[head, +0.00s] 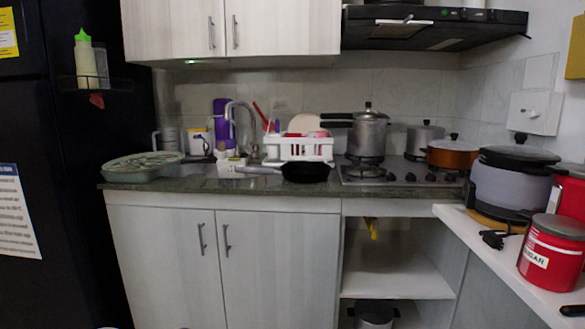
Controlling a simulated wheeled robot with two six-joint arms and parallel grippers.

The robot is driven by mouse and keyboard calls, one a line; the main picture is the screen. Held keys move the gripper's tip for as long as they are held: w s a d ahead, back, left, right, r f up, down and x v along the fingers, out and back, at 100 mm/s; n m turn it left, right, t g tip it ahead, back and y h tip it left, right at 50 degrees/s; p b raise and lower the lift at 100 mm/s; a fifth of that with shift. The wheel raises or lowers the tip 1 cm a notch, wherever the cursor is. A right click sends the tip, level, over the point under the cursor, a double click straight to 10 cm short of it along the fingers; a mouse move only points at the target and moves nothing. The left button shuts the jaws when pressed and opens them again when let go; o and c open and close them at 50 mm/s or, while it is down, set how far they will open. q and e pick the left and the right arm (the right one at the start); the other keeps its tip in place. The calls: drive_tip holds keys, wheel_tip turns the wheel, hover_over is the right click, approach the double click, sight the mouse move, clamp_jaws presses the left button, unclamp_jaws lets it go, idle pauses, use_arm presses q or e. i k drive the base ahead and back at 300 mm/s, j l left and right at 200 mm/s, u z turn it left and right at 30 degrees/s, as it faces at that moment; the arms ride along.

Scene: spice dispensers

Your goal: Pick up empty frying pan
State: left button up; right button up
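A small black frying pan (305,171) sits on the dark countertop (345,190), near its front edge and left of the stove. Its handle points left toward the sink. Its inside is seen nearly edge-on, so I cannot tell what it holds. Neither of my grippers shows in the head view.
A white dish rack (298,149) stands right behind the pan. The faucet (243,125) is to its left and the stove (385,170) with a pressure cooker (368,132) to its right. A white side counter (500,262) holds red canisters (553,252) and a cooker (513,180).

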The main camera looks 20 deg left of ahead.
sight(284, 171)
drive_tip(key=i+j+u, duration=0.25)
drive_tip(key=i, duration=0.4)
drive_tip(key=i+u, duration=0.2)
drive_tip(key=i, duration=0.4)
